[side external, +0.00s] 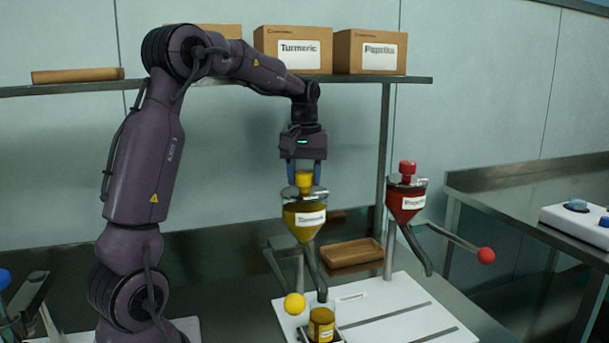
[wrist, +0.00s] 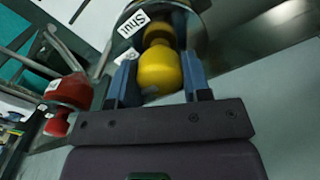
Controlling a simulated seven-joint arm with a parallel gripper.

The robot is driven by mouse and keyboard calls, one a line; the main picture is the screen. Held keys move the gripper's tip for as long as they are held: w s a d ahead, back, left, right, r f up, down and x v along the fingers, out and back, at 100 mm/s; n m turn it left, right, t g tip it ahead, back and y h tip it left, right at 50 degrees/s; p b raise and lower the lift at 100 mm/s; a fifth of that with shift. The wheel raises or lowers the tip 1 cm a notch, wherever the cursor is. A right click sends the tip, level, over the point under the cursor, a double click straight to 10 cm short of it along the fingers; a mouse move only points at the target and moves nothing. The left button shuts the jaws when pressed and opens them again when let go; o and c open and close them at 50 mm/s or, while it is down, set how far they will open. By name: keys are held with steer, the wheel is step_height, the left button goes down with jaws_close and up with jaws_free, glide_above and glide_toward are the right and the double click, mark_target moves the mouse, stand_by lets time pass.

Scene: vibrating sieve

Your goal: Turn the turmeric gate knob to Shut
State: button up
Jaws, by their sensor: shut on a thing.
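The turmeric gate knob (side external: 304,180) is a yellow knob on top of the turmeric hopper (side external: 303,221), whose body is yellow with a white label. My gripper (side external: 306,172) is above the hopper, pointing down, with its blue fingers shut on the knob. In the wrist view the yellow knob (wrist: 160,70) sits between the two fingers (wrist: 160,84). A white "Shut" label (wrist: 132,25) shows on the hopper top, up and left of the knob. A second label beside the left finger is partly hidden. I cannot tell which label the knob points to.
A red paprika hopper (side external: 406,203) stands to the right, with a red-ended lever (side external: 486,255). A wooden tray (side external: 352,254) lies behind. Boxes stand on the shelf (side external: 220,85) above.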

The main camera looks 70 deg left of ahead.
mark_target(304, 172)
steer(key=m, duration=1.3)
steer(key=shift+r+m, duration=0.1)
steer(key=shift+m, duration=2)
steer(key=o, duration=0.9)
step_height(304, 172, up, 13)
steer(key=shift+f, duration=0.1)
